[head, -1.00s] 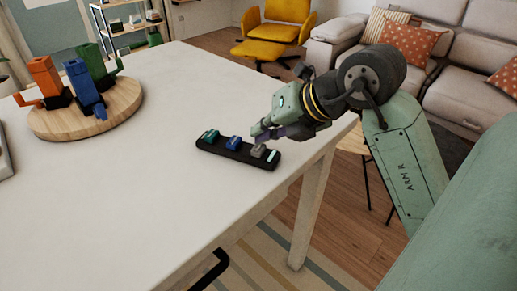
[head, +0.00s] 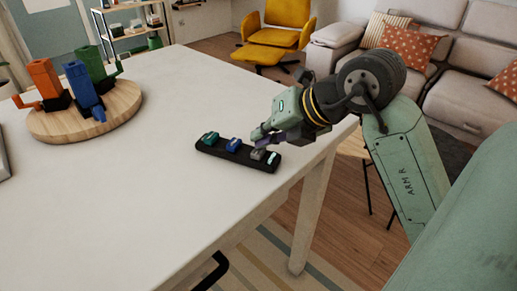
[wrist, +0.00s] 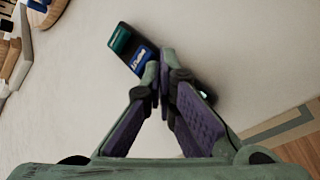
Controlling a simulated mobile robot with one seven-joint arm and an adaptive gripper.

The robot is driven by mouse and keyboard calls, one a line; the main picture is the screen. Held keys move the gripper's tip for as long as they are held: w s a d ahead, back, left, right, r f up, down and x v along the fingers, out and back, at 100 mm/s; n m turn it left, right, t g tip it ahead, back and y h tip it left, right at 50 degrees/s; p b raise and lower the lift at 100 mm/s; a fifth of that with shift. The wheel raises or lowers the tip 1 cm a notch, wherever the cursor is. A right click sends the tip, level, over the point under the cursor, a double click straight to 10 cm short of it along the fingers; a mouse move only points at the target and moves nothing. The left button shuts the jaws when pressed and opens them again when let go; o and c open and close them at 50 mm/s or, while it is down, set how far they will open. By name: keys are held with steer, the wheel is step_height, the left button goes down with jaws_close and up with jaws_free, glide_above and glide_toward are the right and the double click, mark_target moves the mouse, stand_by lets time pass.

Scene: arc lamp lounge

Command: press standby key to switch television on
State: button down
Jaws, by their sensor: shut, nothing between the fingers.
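A slim black remote-like key bar (head: 247,158) lies on the white table near its right edge. It carries a teal key (head: 209,138), a blue key (head: 233,145), a grey key (head: 258,154) and a pale piece (head: 273,157) at its right end. No label tells me which is the standby key. My gripper (head: 258,137) is shut and empty, its tips just above the bar between the blue and grey keys; contact is unclear. In the wrist view my gripper (wrist: 163,60) hides the grey key, while the blue key (wrist: 140,60) shows beside the tips. I cannot identify a television.
A round wooden board (head: 120,118) on the table's left holds orange, blue and green block-like figures. The table (head: 150,190) is clear around the bar. A yellow armchair (head: 275,35), a sofa (head: 470,95) and a shelf (head: 130,30) stand beyond.

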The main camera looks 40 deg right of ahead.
steer(key=shift+f+b, duration=0.6)
stand_by(0.5)
steer(key=shift+r, duration=0.1)
steer(key=shift+r+p, duration=0.55)
steer(key=shift+r, duration=0.6)
steer(key=shift+r, duration=0.1)
steer(key=shift+r+p, duration=1.3)
steer(key=shift+r, duration=1.15)
